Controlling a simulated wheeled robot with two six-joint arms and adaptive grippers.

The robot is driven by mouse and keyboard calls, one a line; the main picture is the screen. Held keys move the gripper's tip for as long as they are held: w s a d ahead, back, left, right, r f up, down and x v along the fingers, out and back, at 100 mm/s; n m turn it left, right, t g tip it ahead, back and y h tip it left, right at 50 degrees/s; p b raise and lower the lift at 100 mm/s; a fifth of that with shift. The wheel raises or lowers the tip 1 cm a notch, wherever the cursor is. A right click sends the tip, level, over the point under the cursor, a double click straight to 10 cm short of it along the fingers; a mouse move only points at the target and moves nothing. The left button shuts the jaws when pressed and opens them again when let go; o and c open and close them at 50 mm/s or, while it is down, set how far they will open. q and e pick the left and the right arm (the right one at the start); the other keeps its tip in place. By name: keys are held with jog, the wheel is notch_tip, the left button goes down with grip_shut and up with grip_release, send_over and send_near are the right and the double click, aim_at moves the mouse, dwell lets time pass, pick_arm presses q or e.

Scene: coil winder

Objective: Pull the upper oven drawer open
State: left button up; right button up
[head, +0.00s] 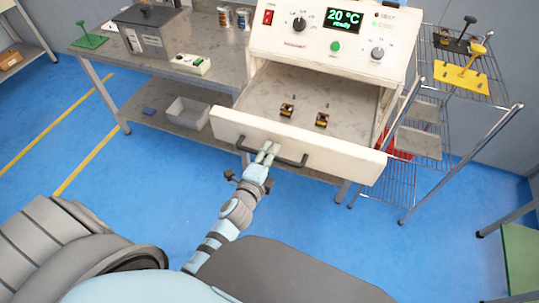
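The upper oven drawer (330,151) is pulled well out of the cream oven (330,42) in the head view. Its grey floor shows, with two small coil-like parts on it. A dark bar handle (291,161) runs across the drawer's front. My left gripper (267,150) is at the left half of this handle, its two pale fingers close together and appearing shut on the bar. The fingers hide part of the handle, so the exact contact is hard to see. My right gripper is not in view.
A grey bench (215,70) with a metal box (150,32) stands to the left; a grey bin (188,113) sits on its lower shelf. A wire rack (405,180) stands close to the drawer's right. Blue floor before the drawer is clear.

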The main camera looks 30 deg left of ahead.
pick_arm(q)
jog(key=v, duration=1.2)
